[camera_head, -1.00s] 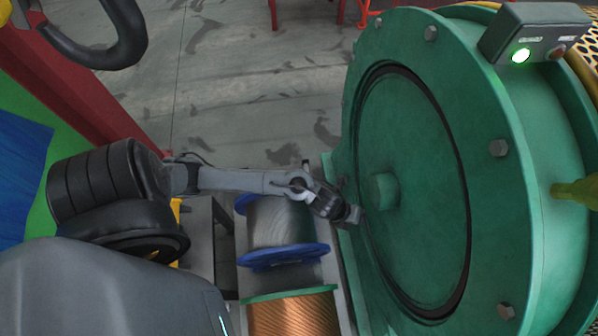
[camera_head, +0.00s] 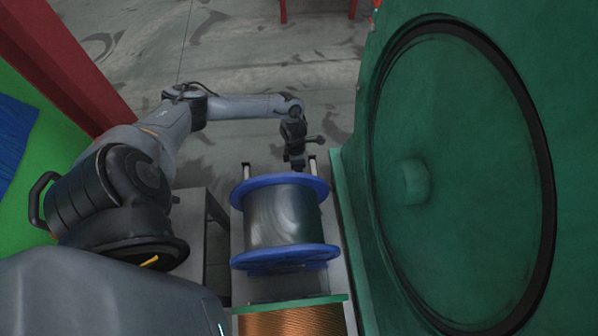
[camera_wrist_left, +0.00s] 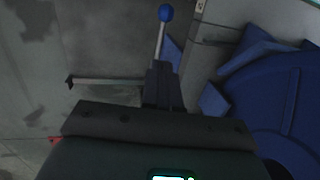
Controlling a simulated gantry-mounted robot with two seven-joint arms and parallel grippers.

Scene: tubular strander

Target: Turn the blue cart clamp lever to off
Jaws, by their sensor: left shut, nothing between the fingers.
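The clamp lever (camera_wrist_left: 160,42) is a thin metal rod with a blue ball knob (camera_wrist_left: 166,12), seen in the left wrist view at the top, just beyond my fingers. My left gripper (camera_wrist_left: 163,75) is shut and empty; its fingers line up with the rod, but I cannot tell whether they touch it. In the head view my left gripper (camera_head: 297,162) points down at the far end of the cart, behind the blue-flanged spool (camera_head: 285,215). The lever cannot be made out in the head view. My right gripper is not in view.
A copper wire spool (camera_head: 290,322) sits nearer on the cart. The large green machine disc (camera_head: 460,180) stands close on the right. A red beam (camera_head: 70,60) is at the left. Open floor (camera_head: 270,55) lies beyond the cart.

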